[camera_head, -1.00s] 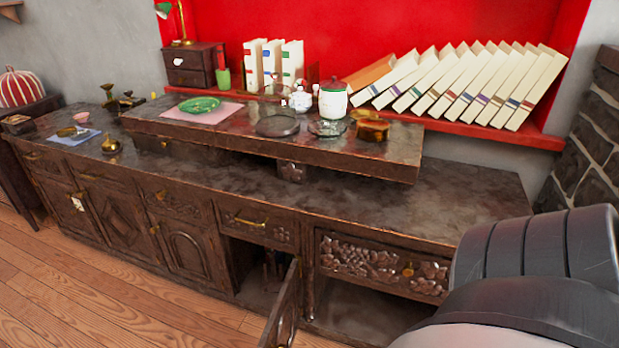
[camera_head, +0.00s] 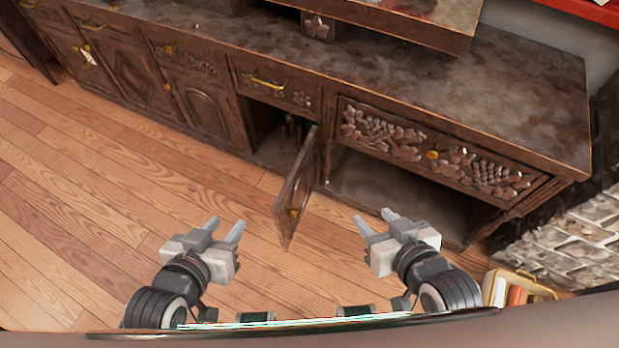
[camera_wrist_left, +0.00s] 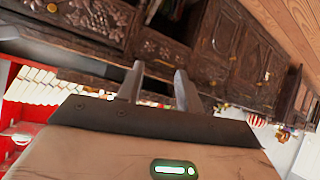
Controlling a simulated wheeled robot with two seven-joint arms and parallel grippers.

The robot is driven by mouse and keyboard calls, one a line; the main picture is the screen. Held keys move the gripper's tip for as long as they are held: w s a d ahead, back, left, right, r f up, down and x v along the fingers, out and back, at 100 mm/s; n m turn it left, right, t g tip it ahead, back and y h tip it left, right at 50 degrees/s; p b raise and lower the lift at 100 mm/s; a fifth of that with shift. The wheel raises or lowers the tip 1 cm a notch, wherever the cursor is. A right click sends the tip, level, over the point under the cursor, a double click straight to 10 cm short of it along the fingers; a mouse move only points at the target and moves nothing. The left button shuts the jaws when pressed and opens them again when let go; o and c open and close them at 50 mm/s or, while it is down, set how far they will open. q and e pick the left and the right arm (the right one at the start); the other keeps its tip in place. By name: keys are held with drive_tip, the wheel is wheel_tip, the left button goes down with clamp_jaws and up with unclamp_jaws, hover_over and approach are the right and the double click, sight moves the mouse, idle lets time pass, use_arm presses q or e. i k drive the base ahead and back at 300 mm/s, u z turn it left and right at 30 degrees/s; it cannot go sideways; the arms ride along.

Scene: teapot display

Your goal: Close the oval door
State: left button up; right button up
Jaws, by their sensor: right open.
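The open cabinet door (camera_head: 297,188) is dark brown wood with a brass knob (camera_head: 293,213). In the head view it swings out over the floor at a wide angle from the compartment. Its panel is seen steeply from the side, so its oval shape is unclear. My left gripper (camera_head: 224,226) is open and empty, left of the door and apart from it. Its spread fingers also show in the left wrist view (camera_wrist_left: 159,85). My right gripper (camera_head: 374,218) is open and empty, right of the door and apart from it.
The long dark sideboard (camera_head: 480,90) has a carved drawer (camera_head: 400,142) above an open bay (camera_head: 400,190) right of the door. A closed arched door (camera_head: 203,108) is on its left. Wooden floor (camera_head: 110,190) is clear at left. A stone block (camera_head: 570,235) stands at right.

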sight(303, 196)
drive_tip(key=i, duration=0.2)
drive_tip(key=u, duration=0.6)
drive_tip(key=k, duration=1.55)
drive_tip(key=z, duration=0.85)
